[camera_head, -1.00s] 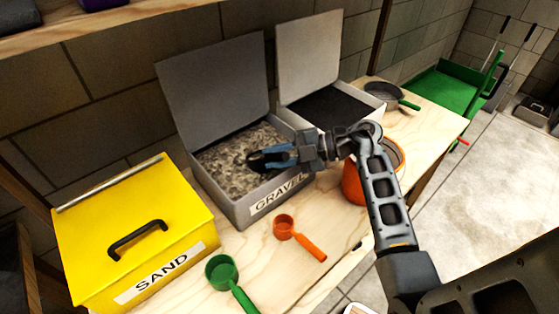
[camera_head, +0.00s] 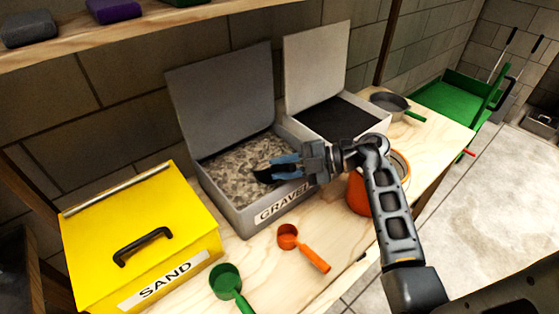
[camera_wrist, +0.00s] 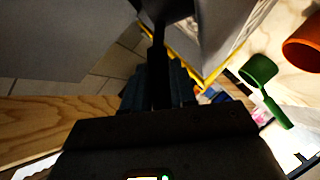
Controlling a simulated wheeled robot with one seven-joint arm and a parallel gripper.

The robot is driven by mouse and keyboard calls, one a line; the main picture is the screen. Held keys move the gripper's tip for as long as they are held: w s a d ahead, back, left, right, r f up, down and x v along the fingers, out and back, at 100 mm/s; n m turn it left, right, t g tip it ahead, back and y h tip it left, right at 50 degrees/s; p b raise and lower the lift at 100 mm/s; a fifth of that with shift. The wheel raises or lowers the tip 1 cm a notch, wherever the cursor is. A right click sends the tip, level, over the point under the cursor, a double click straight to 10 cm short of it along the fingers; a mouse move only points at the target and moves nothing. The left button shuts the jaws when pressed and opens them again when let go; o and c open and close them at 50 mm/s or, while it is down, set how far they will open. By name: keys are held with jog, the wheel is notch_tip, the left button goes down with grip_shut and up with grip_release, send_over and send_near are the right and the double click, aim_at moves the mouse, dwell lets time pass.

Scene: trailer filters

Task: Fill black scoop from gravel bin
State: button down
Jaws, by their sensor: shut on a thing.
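The gravel bin (camera_head: 243,218) is a grey box with its lid raised, labelled GRAVEL and holding grey-brown gravel (camera_head: 235,165). My gripper (camera_head: 285,166) is over the right part of this bin, shut on the black scoop (camera_head: 264,174). The scoop's dark bowl is low at the gravel, partly hidden by the blue fingers. I cannot tell whether it holds gravel. In the wrist view, the scoop's dark handle (camera_wrist: 158,75) runs up from between the fingers, and its bowl (camera_wrist: 163,10) is at the top edge, seen from outside.
A shut yellow sand bin (camera_head: 190,225) stands left. An open bin with black contents (camera_head: 335,115) stands right. An orange scoop (camera_head: 289,238) and a green scoop (camera_head: 225,281) lie in front. An orange bucket (camera_head: 360,190) is behind my arm; a sieve (camera_head: 390,103) lies beyond.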

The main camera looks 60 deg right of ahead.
jog(key=shift+s+a+r+p, duration=0.15)
jog(key=shift+s+r+p, duration=0.15)
jog(key=shift+s+p, duration=0.25)
jog(key=shift+s+r+p, duration=0.1)
jog(key=shift+r+p, duration=1)
jog(key=shift+p, duration=0.05)
jog(key=shift+s+a+r, duration=0.1)
jog(key=shift+s+r, duration=0.05)
jog(key=shift+r, duration=1.6)
jog(key=shift+s+r, duration=0.15)
jog(key=shift+r, duration=1.6)
jog(key=shift+r+n+t+b, duration=0.1)
jog(key=shift+n+t+b, duration=0.25)
jog(key=shift+b, duration=0.3)
jog(key=shift+r+n+t+y+b, duration=0.4)
jog(key=shift+r+n+t+b, duration=0.3)
jog(key=shift+b, duration=0.5)
jog(key=shift+r+n+t+y+b, duration=0.3)
jog(key=shift+r+n+t+b, duration=0.15)
jog(key=shift+n+t+b, duration=0.45)
jog(key=shift+r, duration=0.35)
